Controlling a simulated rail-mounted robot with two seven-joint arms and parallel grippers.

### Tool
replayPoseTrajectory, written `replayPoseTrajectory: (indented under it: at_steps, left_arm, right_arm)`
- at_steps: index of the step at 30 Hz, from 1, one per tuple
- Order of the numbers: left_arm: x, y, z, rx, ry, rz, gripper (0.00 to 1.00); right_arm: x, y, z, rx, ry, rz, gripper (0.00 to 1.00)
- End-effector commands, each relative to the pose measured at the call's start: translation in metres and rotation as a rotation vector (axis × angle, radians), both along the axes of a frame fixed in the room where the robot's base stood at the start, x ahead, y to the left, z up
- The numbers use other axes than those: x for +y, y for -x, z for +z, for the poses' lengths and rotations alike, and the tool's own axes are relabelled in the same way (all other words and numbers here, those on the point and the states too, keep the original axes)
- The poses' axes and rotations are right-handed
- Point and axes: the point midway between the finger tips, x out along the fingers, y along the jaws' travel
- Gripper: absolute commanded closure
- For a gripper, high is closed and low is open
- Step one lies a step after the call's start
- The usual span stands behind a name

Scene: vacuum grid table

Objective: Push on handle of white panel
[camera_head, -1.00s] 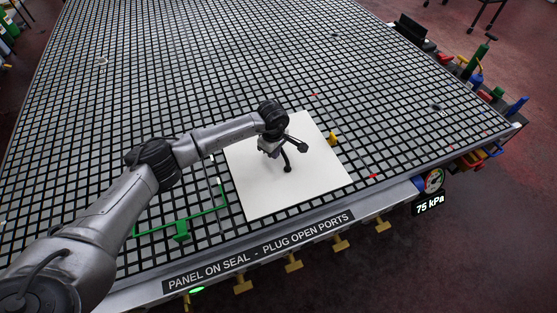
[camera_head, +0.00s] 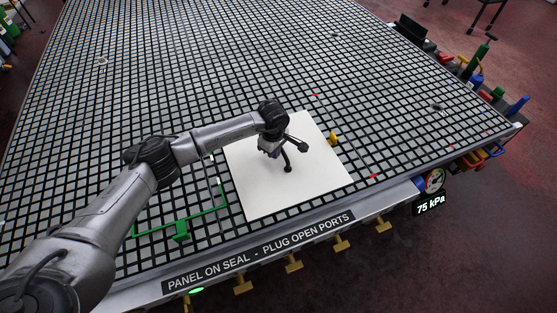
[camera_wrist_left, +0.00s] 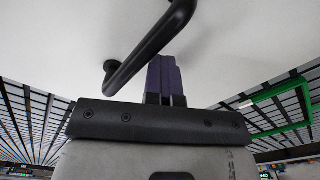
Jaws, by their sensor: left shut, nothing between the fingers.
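The white panel (camera_head: 270,194) lies flat on the grid table near its front edge. A black bar handle (camera_head: 287,160) stands on it, partly hidden behind my left gripper (camera_head: 275,153) in the head view. In the left wrist view the handle (camera_wrist_left: 150,48) runs diagonally from the top to a round foot. My left gripper (camera_wrist_left: 164,75) is shut and empty, its purple fingers beside the handle's bar. I cannot tell whether they touch it. My right gripper is in neither view.
A green bracket (camera_head: 181,229) lies left of the panel, and a yellow piece (camera_head: 333,138) stands at its right edge. A gauge (camera_head: 434,181) with a "75 kPa" display (camera_head: 430,205) is at the table's right corner. Yellow valve handles (camera_head: 293,262) line the front edge. The grid beyond the panel is mostly clear.

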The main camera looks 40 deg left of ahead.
Motion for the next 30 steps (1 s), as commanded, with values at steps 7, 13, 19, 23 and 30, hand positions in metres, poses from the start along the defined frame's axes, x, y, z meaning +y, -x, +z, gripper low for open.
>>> replayPoseTrajectory:
  at_steps: [7,13,19,23,30]
  left_arm:
    - [-0.005,-0.003,0.002,-0.010,0.008,-0.005,1.00]
    - [-0.005,-0.002,0.002,-0.010,0.009,-0.005,1.00]
    - [-0.003,0.000,0.003,-0.010,0.008,-0.005,1.00]
    - [0.001,0.005,0.004,-0.008,0.007,-0.004,1.00]
    - [0.010,0.018,0.003,-0.004,0.003,-0.002,1.00]
  right_arm:
    - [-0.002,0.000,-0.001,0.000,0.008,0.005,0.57]
    - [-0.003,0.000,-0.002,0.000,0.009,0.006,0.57]
    - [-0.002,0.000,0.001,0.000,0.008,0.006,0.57]
    - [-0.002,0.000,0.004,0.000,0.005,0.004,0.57]
    - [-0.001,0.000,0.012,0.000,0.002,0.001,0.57]
